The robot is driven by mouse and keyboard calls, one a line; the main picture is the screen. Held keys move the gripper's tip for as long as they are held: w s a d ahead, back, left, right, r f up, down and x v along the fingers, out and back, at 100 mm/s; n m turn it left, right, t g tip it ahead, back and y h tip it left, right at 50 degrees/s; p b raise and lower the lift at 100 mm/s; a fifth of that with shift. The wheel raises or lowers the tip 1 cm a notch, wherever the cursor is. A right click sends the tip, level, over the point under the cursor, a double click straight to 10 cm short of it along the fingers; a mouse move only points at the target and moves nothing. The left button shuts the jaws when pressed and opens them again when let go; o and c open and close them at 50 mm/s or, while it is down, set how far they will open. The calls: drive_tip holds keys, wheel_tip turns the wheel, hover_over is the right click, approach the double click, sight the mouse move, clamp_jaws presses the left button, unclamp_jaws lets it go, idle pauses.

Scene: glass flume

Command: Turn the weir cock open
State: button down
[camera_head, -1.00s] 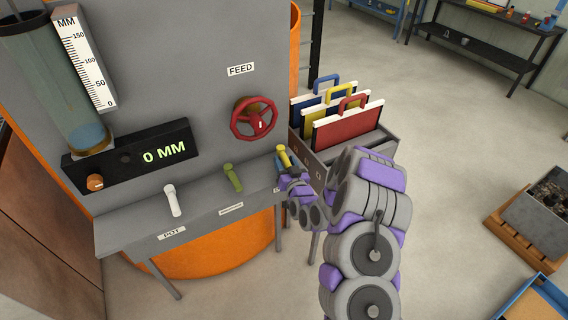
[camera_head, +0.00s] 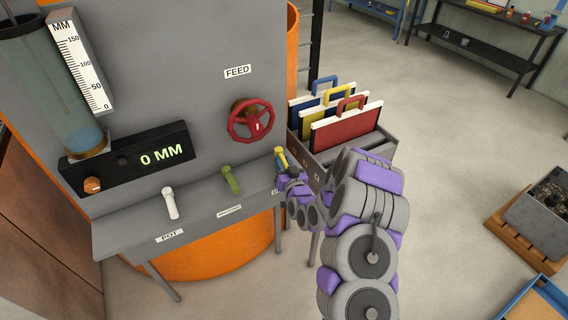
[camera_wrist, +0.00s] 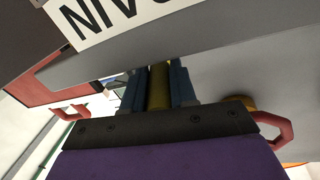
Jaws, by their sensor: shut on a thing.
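A yellow cock handle (camera_head: 281,157) stands at the right end of the grey shelf. My gripper (camera_head: 283,171) is at this handle. In the wrist view, the fingers of my gripper (camera_wrist: 159,88) are shut on the yellow handle (camera_wrist: 159,85), one on each side. A green cock (camera_head: 231,180) stands mid-shelf and a white cock (camera_head: 170,203) to its left. The white cock's label reads POT. The middle label is too small to read, and the right one is mostly hidden. In the wrist view, a cut-off label (camera_wrist: 120,18) shows letters like NIV. I cannot tell which cock is the weir's.
A red FEED handwheel (camera_head: 250,121) is on the grey panel above the shelf. A display (camera_head: 130,157) reads 0 MM. A grey rack (camera_head: 352,155) with colored boards stands just right of my gripper. Open floor lies farther right, with a crate (camera_head: 537,213) on a pallet.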

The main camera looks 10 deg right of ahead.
drive_tip(key=shift+d, duration=0.15)
idle(0.3)
drive_tip(key=shift+d+n+y, duration=0.1)
drive_tip(key=shift+n+y, duration=0.2)
drive_tip(key=shift+y, duration=0.5)
drive_tip(key=c, duration=0.9)
unclamp_jaws()
drive_tip(key=shift+s+d, duration=0.1)
